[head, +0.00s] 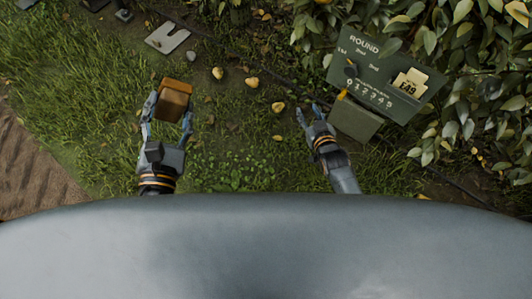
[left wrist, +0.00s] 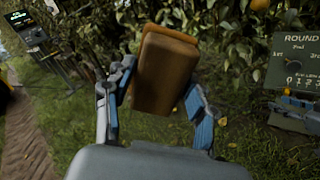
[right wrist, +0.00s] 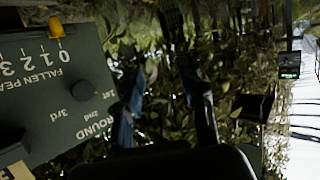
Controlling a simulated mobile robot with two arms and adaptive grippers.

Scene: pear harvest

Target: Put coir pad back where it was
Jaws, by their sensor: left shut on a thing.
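A brown block with an orange back layer (head: 174,98), which I take to be the coir pad, is held above the grass. My left gripper (head: 168,115) is shut on it, with one finger on each side. In the left wrist view the coir pad (left wrist: 165,75) stands up between the blue-grey fingers (left wrist: 160,100), slightly tilted. My right gripper (head: 309,112) is left of the green scoring board. In the right wrist view its fingers (right wrist: 163,108) are apart with nothing between them.
The scoring board (head: 408,72) has a dark knob, a yellow pointer and a yellow tag. A green box (head: 356,119) is below it. Yellow pears (head: 251,82) lie on the grass. A grey plate (head: 167,38) lies at the back. Leafy branches fill the right.

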